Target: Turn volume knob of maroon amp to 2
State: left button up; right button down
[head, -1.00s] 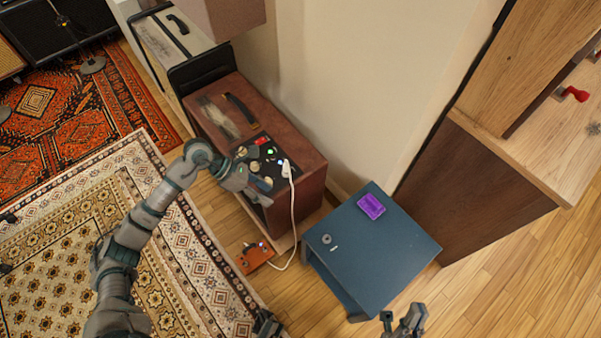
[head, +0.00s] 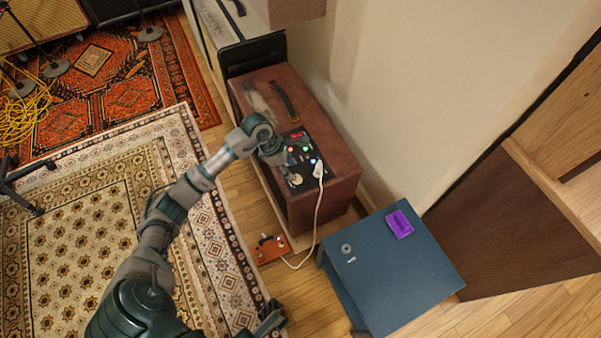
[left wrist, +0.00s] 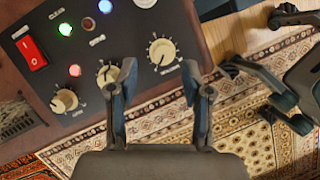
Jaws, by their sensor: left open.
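The maroon amp (head: 330,165) stands against the wall in the head view, its dark control panel on top. In the left wrist view the panel shows three cream knobs in a row: a left knob (left wrist: 64,100), a middle knob (left wrist: 106,76) and a right knob (left wrist: 162,52). Their labels are too small to read. My left gripper (head: 280,163) is over the panel's near edge and hides part of it. In the wrist view the open left gripper (left wrist: 160,68) has the right knob between and just beyond its fingertips; contact cannot be told.
A red switch (left wrist: 31,53) and lit indicators are beside the knobs. A white cable (head: 319,205) runs from the panel to an orange pedal (head: 271,250) on the floor. A blue cabinet (head: 395,270) bearing a purple box (head: 399,224) stands to the right.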

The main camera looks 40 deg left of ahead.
aim_at(297, 176)
pick_arm(q)
jog(key=x, duration=0.3)
jog(key=shift+f+b, duration=0.1)
jog(key=shift+b, duration=0.25)
jog(key=shift+w+d+f, duration=0.1)
jog(key=shift+d+f, duration=0.15)
jog(key=shift+d, duration=0.25)
jog(key=shift+a, duration=0.25)
jog(key=c, duration=0.7)
grip_shut()
